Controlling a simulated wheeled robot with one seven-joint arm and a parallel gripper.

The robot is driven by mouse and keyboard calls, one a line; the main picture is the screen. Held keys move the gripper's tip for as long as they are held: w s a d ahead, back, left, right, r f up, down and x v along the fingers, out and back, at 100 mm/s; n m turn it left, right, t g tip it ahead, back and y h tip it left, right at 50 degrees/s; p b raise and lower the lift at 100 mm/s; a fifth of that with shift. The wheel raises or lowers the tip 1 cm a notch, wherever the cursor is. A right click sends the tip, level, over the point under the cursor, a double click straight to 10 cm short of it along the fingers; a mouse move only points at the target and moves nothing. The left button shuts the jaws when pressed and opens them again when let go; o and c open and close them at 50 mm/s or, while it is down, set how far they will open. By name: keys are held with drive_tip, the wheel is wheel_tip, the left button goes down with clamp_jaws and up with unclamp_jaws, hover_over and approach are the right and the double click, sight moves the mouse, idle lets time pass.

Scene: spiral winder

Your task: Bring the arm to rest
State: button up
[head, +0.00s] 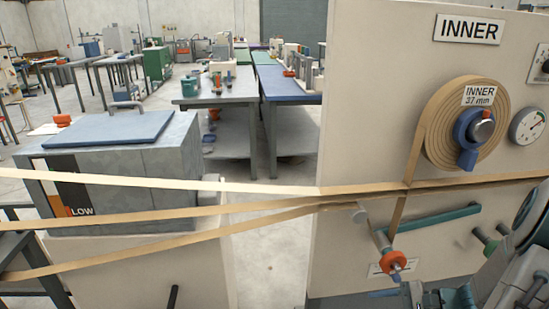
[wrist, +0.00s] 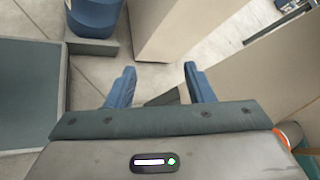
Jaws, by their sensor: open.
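My gripper (wrist: 160,80) shows in the wrist view with its two blue fingers spread wide apart. Nothing is between them, and it points down toward the pale floor beside beige machine panels. In the head view, grey and teal parts of my own arm show at the lower right corner, in front of the beige panel (head: 372,110) labelled INNER. The fingertips cannot be made out there.
The panel carries a tape roll (head: 437,125), a gauge (head: 527,126), a teal bar (head: 435,219) and an orange-collared knob (head: 391,260). Tan tape strands (head: 180,211) run left past a grey box (head: 115,160). A blue drum (wrist: 94,15) stands at the wrist view's top.

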drive_tip(key=s+a+r+n+h+p, duration=0.3)
drive_tip(key=a+r+n+p, duration=0.1)
drive_tip(key=r, duration=0.5)
drive_tip(key=s+a+r+n+g+h+p, duration=0.1)
drive_tip(key=s+a+r+n+h+p, duration=0.2)
drive_tip(key=r, duration=0.6)
drive_tip(key=s+a+r+n+g+h+p, duration=0.1)
drive_tip(key=a+r+n+h+p, duration=0.3)
drive_tip(key=r+n, duration=0.4)
wheel_tip(320, 180, up, 2)
drive_tip(key=s+a+p, duration=0.1)
drive_tip(key=a, duration=0.1)
drive_tip(key=shift+s+a+h, duration=0.4)
drive_tip(key=shift+c, duration=1.3)
drive_tip(key=shift+d, duration=0.2)
